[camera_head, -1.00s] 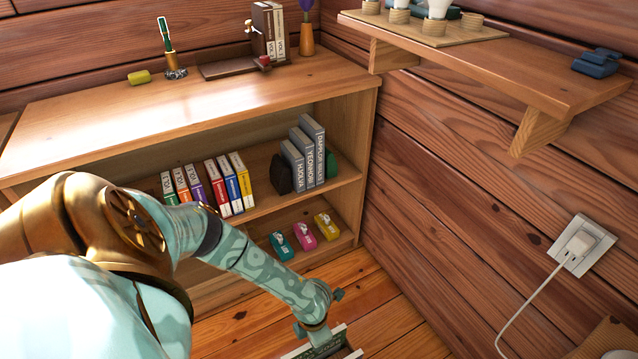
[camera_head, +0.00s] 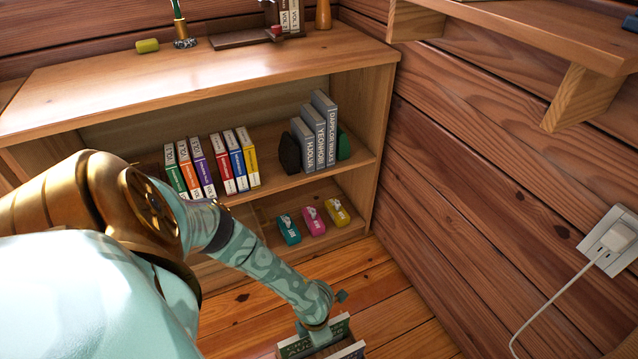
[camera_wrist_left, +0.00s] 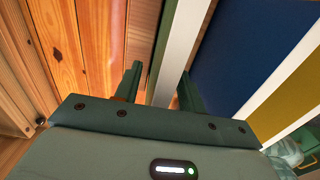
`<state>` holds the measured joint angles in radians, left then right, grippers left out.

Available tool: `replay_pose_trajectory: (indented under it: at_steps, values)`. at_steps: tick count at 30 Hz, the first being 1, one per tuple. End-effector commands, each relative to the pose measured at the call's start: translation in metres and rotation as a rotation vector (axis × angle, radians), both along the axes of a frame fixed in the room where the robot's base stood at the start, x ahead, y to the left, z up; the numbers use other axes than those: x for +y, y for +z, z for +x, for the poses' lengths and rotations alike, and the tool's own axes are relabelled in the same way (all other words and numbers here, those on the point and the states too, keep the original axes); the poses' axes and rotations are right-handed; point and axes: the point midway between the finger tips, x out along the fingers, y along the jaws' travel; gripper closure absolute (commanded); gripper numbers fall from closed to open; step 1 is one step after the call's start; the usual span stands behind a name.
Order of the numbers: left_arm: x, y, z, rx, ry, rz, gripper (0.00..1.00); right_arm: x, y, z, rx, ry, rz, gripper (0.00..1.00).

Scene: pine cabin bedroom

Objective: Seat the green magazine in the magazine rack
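My left gripper (camera_head: 319,337) is low at the bottom edge of the head view, above the floor. Next to it is a dark green printed face (camera_head: 294,348), apparently the green magazine, cut off by the frame. In the left wrist view a green edge (camera_wrist_left: 164,45) and a white page-like strip run between the two fingers of the gripper (camera_wrist_left: 160,85). The fingers stand apart on either side; whether they press on it I cannot tell. A pale wooden piece (camera_head: 349,351), perhaps part of the magazine rack, shows beside it, mostly out of frame. My right gripper is not in view.
A wooden shelf unit (camera_head: 215,75) with books and small coloured boxes stands behind the arm. A wall shelf and an outlet (camera_head: 607,240) with a cord are at right. The wrist view shows blue (camera_wrist_left: 238,55) and yellow (camera_wrist_left: 287,95) panels right of the fingers.

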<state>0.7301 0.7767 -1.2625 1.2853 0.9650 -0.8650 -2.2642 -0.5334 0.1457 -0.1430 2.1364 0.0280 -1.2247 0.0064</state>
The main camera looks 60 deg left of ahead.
Motion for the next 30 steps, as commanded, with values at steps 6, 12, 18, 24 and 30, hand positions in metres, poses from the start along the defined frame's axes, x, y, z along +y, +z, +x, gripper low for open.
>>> replay_pose_trajectory:
  at_steps: [6, 12, 18, 24, 30]
  values:
    - [0.0, -0.001, 0.001, -0.002, 0.0, 0.001, 0.6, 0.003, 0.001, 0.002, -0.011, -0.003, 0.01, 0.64]
    - [0.0, -0.001, 0.001, -0.002, 0.0, 0.001, 1.0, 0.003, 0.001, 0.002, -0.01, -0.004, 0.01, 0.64]
    - [0.0, -0.001, 0.001, -0.002, 0.0, 0.001, 1.0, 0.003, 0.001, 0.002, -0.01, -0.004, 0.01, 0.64]
    - [0.001, 0.001, 0.001, -0.002, 0.0, 0.001, 1.0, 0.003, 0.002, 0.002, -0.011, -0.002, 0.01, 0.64]
    - [0.001, 0.019, 0.002, -0.006, 0.0, 0.002, 1.0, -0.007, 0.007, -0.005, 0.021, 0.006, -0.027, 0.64]
